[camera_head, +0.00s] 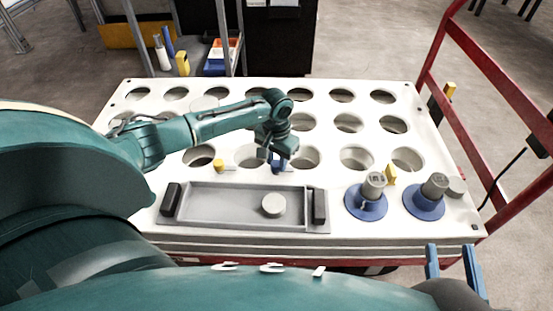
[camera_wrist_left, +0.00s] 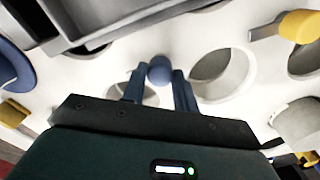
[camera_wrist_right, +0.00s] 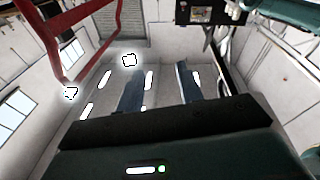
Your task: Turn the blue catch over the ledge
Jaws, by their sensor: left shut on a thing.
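The blue catch (camera_head: 277,168) is at the far long edge of the grey tray (camera_head: 200,222), right of its middle. My left gripper (camera_head: 274,158) is above it with its fingers pointing down. In the left wrist view the catch's round blue end (camera_wrist_left: 159,70) sits between the two fingertips, and the gripper is shut on it. The catch's lower part is mostly hidden, so I cannot tell its angle over the ledge. My right gripper (camera_head: 457,264) is open and empty off the table's front right corner; its spread fingers also show in the right wrist view (camera_wrist_right: 160,85).
A yellow catch (camera_head: 218,166) stands left of the blue one. A pale disc (camera_head: 273,205) lies in the tray, between black handles. Two blue-based grey cylinders (camera_head: 366,203) stand at right. The white table (camera_head: 320,182) has several round holes. A red rail (camera_head: 500,85) borders the right.

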